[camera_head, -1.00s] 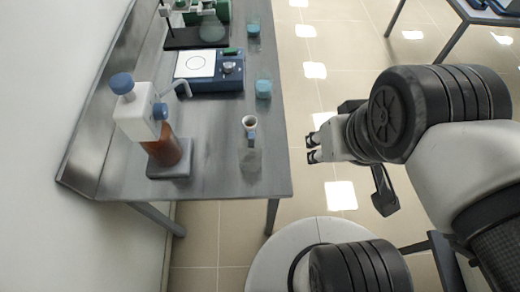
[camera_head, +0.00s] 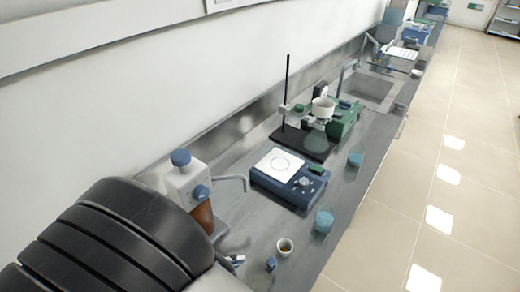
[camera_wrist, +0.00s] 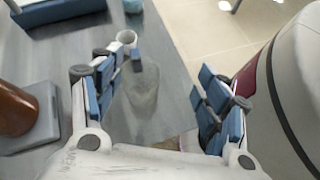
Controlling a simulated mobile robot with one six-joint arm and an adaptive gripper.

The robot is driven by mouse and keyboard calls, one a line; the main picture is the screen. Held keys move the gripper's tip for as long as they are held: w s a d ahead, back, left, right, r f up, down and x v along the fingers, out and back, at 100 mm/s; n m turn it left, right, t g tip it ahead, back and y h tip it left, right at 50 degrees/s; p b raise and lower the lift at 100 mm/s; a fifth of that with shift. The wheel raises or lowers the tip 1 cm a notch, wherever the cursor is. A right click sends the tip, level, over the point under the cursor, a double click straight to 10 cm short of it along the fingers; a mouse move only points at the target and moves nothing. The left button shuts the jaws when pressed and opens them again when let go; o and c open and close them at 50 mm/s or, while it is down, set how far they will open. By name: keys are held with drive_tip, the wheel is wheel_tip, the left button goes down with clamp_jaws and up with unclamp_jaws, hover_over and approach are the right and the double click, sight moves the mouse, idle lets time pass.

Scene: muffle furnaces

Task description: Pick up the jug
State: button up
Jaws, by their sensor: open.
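A clear see-through vessel, which looks like the jug (camera_wrist: 142,88), stands on the grey bench with a pale round mouth and a small blue part at its neck. My gripper (camera_wrist: 155,100) is open and empty, with blue-padded fingers spread to either side of the vessel in the wrist view. I cannot tell how far below the fingers the vessel is. In the head view my dark arm hides most of the gripper.
A bottle dispenser with brown liquid (camera_head: 190,185) stands close on the left; its base shows in the wrist view. Behind are a blue stirrer plate (camera_head: 290,178), blue-capped containers (camera_head: 323,222), a stand (camera_head: 305,140) and a sink (camera_head: 370,90). Open floor lies right.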

sight(267, 266)
drive_tip(key=s+a+f+n+t, duration=0.2)
drive_tip(key=a+f+n+t, duration=0.2)
drive_tip(key=f+n, duration=0.1)
drive_tip(key=b+x, duration=0.3)
drive_tip(key=x, duration=1.4)
drive_tip(key=shift+w+f, duration=0.15)
drive_tip(key=c, duration=1)
drive_tip(key=shift+c, duration=0.4)
